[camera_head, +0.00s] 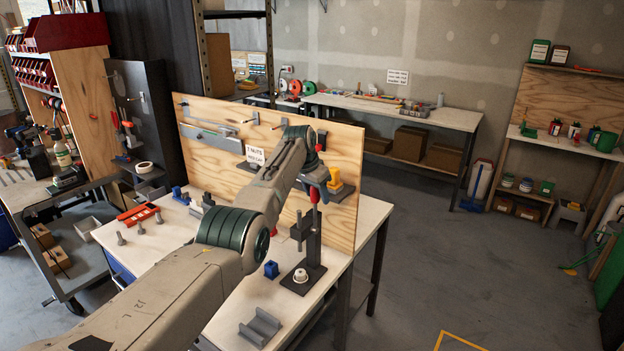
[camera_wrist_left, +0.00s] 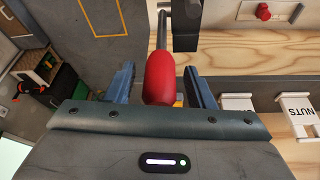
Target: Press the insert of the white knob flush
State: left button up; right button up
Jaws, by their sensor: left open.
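The white knob (camera_head: 300,275) sits on the base of a dark bench press (camera_head: 313,246) at the workbench's right end. Its insert is too small to make out. The press lever has a red handle (camera_head: 315,194), which also shows large in the left wrist view (camera_wrist_left: 161,78). My left gripper (camera_head: 318,179) is at the top of this handle. In the wrist view its open blue fingers (camera_wrist_left: 160,82) stand on both sides of the red handle, with gaps visible. The knob is hidden in the wrist view. My right gripper is not in view.
A blue block (camera_head: 271,269) and a grey cradle (camera_head: 261,328) lie on the bench near the press. A plywood back panel (camera_head: 345,160) stands close behind the press. Open floor is to the right.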

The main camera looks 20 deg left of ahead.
pick_arm(q)
jog(key=b+v, duration=0.4)
jog(key=v, duration=0.5)
jog(key=shift+r, duration=0.3)
jog(key=shift+s+f, duration=0.1)
jog(key=shift+f, duration=0.05)
